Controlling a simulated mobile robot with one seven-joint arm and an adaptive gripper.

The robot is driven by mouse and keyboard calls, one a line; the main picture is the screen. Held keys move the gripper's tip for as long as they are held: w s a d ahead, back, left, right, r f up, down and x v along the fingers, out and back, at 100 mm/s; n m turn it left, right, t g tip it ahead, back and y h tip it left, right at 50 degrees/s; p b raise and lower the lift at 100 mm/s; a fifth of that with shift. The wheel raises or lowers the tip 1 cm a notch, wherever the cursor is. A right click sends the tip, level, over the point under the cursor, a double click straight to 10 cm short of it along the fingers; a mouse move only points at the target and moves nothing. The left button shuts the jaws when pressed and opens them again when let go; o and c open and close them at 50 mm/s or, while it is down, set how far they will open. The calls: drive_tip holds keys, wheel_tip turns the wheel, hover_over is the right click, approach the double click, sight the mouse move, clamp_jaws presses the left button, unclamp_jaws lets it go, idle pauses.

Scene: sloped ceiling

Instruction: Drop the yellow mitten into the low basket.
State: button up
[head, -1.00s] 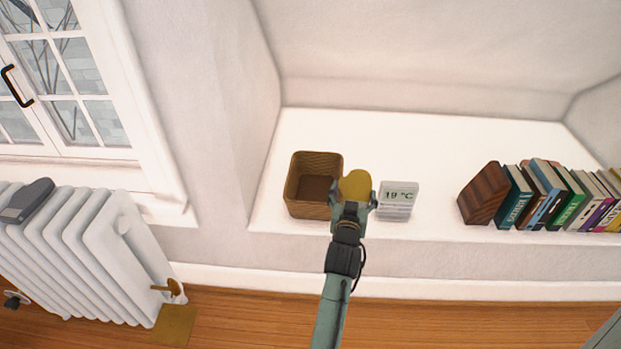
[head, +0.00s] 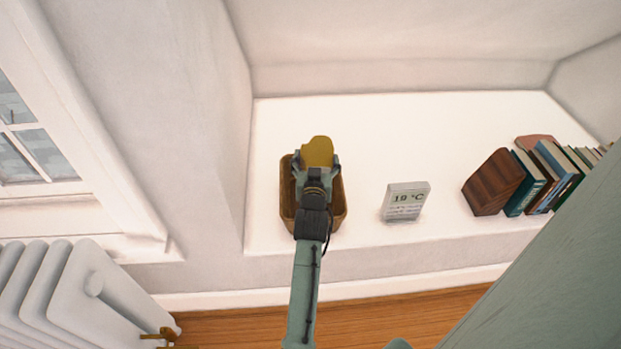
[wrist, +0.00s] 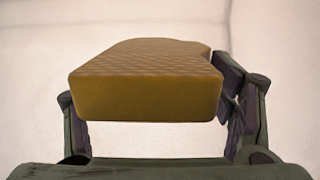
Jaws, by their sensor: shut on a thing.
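The yellow mitten (head: 318,150) is held in my gripper (head: 316,163), over the back part of the basket in the head view. In the wrist view the mitten (wrist: 145,85) sits between the two fingers of my gripper (wrist: 155,115); the right finger is against it, and the left finger is partly below it. The low brown woven basket (head: 339,207) stands on the white ledge, mostly hidden under my gripper and arm. The height of the mitten above the basket is hard to tell.
A small white display reading 19 °C (head: 405,201) stands right of the basket. A dark wooden bookend (head: 492,182) and several books (head: 545,178) are farther right on the white ledge (head: 380,125). A white radiator (head: 85,295) is at lower left.

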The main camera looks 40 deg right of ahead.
wheel_tip(320, 180, down, 5)
drive_tip(key=b, duration=0.4)
drive_tip(key=shift+f, duration=0.15)
drive_tip(key=o, duration=1.2)
drive_tip(key=v, duration=1.2)
